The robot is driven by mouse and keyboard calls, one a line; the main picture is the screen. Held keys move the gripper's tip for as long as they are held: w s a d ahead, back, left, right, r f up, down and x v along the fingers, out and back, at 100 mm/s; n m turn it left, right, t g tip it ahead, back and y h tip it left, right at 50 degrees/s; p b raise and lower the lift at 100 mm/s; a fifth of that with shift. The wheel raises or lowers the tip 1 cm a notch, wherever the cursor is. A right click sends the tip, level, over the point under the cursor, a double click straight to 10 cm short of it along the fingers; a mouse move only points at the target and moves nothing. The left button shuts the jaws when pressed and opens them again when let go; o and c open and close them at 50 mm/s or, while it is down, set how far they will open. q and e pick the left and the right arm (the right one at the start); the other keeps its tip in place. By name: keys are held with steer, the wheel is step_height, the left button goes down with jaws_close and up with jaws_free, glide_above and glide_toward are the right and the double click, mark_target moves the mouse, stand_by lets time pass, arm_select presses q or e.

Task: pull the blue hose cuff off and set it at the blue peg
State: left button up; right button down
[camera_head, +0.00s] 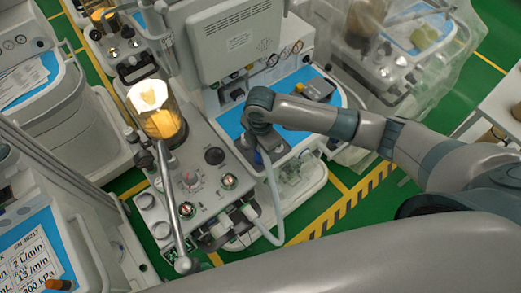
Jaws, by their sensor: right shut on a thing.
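My right gripper (262,143) reaches down over the front of the middle cart's blue work surface (230,121). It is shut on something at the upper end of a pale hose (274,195). The hose hangs from there, bends near the floor and curves back to the grey control unit at the left. I cannot pick out the blue peg. My left gripper is not in view.
The control unit (177,195) carries knobs, gauges and a lit amber canister (156,112). A grey monitor (228,42) stands behind the work surface. A plastic-covered cart (400,50) is at the upper right. Green floor with yellow-black striping (345,203) shows at the front.

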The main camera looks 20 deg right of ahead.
steer(key=shift+f, duration=0.45)
steer(key=c, duration=1.4)
jaws_free()
steer(key=shift+o, duration=0.2)
steer(key=shift+r, duration=0.1)
steer(key=shift+r+b, duration=0.4)
steer(key=shift+r, duration=0.15)
step_height(320, 180, up, 16)
steer(key=b, duration=0.4)
